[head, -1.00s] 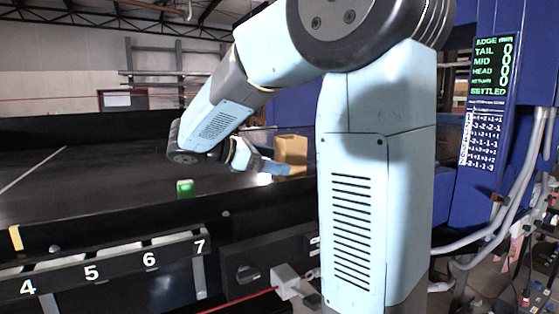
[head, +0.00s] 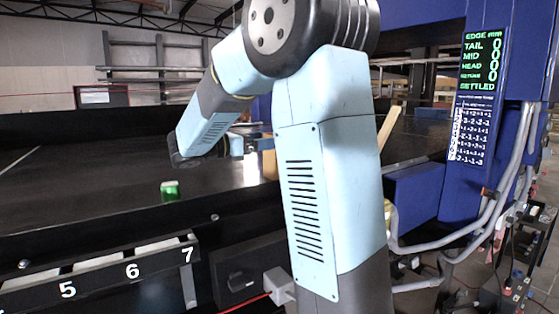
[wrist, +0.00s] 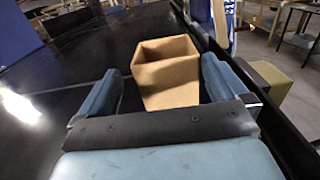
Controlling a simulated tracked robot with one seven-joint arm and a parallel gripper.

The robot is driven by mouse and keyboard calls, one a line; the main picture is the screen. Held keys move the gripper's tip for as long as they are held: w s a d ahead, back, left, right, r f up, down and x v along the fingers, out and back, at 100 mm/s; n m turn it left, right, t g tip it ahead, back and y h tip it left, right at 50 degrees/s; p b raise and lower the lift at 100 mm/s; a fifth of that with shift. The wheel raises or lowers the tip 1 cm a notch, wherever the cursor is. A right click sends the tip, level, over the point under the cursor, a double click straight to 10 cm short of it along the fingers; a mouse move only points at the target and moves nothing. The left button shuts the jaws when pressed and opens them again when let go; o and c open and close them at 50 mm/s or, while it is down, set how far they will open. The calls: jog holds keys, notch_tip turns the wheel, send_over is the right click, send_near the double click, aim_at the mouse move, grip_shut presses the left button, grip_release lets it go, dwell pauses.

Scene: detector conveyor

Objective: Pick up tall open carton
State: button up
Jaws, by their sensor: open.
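The tall open carton (wrist: 165,70) is tan, upright and open at the top, standing on the black conveyor surface (wrist: 60,130). In the wrist view it sits between the blue fingers of my gripper (wrist: 161,82), toward their tips. The fingers are spread, with a gap to the left of the carton and a narrower one to its right. In the head view only a tan sliver of the carton (head: 268,165) shows; my arm hides the rest. My gripper (head: 243,146) is mostly hidden there too.
A dark raised rail (wrist: 235,75) runs close to the carton's right. Numbered slots (head: 130,270) line the front edge. A blue post with a display (head: 480,85) stands at right. The conveyor at left is clear.

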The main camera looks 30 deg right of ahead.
jog(key=shift+s+d+f, duration=0.1)
jog(key=shift+s+d, duration=0.05)
jog(key=shift+d, duration=1.3)
jog(key=shift+s+d+f, duration=0.1)
jog(key=shift+d, duration=1.3)
jog(key=c, duration=1.2)
jog(key=shift+o, duration=0.2)
jog(key=shift+r, duration=0.15)
